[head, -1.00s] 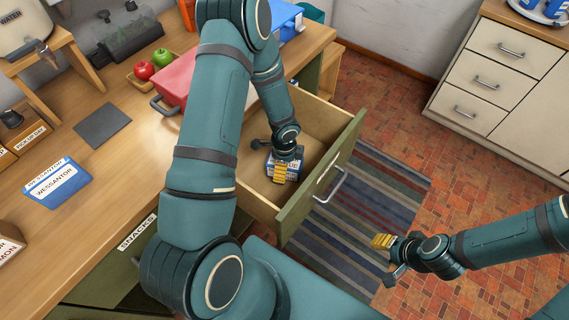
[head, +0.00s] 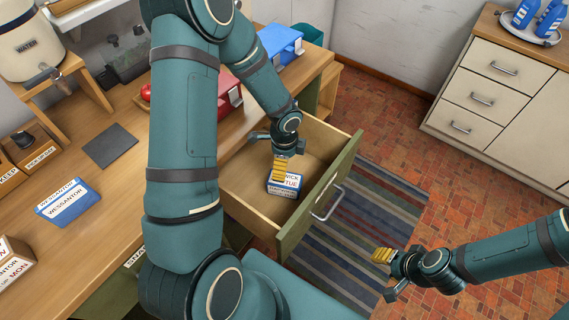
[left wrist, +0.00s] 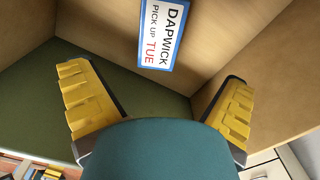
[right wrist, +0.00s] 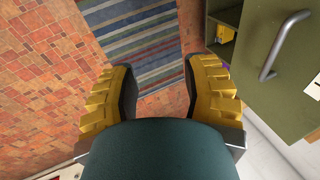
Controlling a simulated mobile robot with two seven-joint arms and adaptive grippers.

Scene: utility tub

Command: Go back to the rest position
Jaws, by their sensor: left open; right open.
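My left gripper (head: 279,166) is over the open desk drawer, its yellow fingers pointing down. In the left wrist view the fingers (left wrist: 158,105) are spread apart with nothing between them. My right gripper (head: 383,257) hangs over the floor at the right. In the right wrist view its fingers (right wrist: 160,100) are wide apart and empty.
The green-fronted drawer (head: 318,202) stands pulled out over a striped rug (head: 384,207). A cream cabinet (head: 500,90) stands at the right. Brick floor lies clear between.

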